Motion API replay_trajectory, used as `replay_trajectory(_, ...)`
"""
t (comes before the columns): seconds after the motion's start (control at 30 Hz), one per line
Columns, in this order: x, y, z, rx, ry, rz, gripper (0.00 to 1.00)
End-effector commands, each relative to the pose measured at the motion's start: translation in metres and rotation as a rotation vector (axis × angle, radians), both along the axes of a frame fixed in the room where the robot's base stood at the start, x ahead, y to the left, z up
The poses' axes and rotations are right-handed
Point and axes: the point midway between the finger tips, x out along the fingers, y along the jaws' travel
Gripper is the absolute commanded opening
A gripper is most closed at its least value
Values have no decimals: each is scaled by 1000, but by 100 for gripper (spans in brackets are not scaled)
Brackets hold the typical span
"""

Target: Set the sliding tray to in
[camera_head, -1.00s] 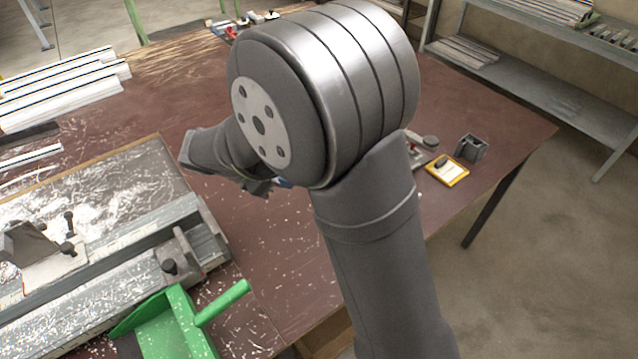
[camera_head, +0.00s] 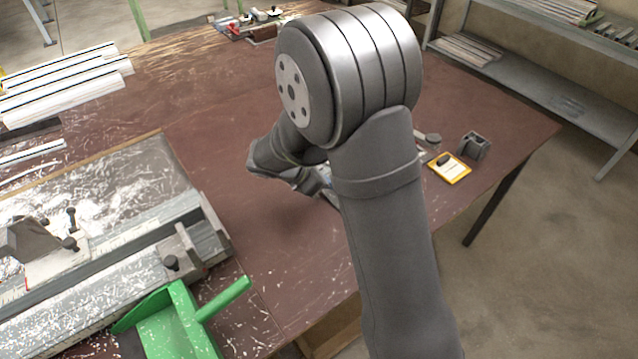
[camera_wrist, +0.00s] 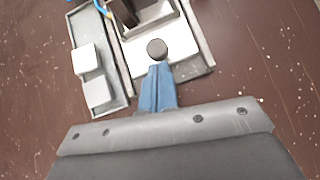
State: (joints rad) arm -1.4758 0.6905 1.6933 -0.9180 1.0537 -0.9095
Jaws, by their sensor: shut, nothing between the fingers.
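In the wrist view, a pale plate (camera_wrist: 178,42) sits in a grey frame with raised side rails, and I take it for the sliding tray. A dark round knob (camera_wrist: 157,48) stands on it near its front edge. My gripper (camera_wrist: 158,68) shows as blue fingers, shut together and empty, with the tips just in front of the knob. I cannot tell whether they touch it. In the head view my arm hides most of the tray, and my gripper (camera_head: 326,190) shows only in part beside the arm.
In the head view, a yellow notepad (camera_head: 449,168) and a grey holder (camera_head: 473,146) lie right of my arm. A clamp bench (camera_head: 120,250) and green dustpan (camera_head: 175,325) are at left.

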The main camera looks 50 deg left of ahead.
Motion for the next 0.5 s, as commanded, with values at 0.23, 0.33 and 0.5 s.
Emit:
replay_trajectory(0.23, 0, 0, 0, 0, 0, 0, 0)
replay_trajectory(0.33, 3, 0, 0, 0, 0, -1, 0)
replay_trajectory(0.5, 32, 0, 0, 1, 0, -4, 0)
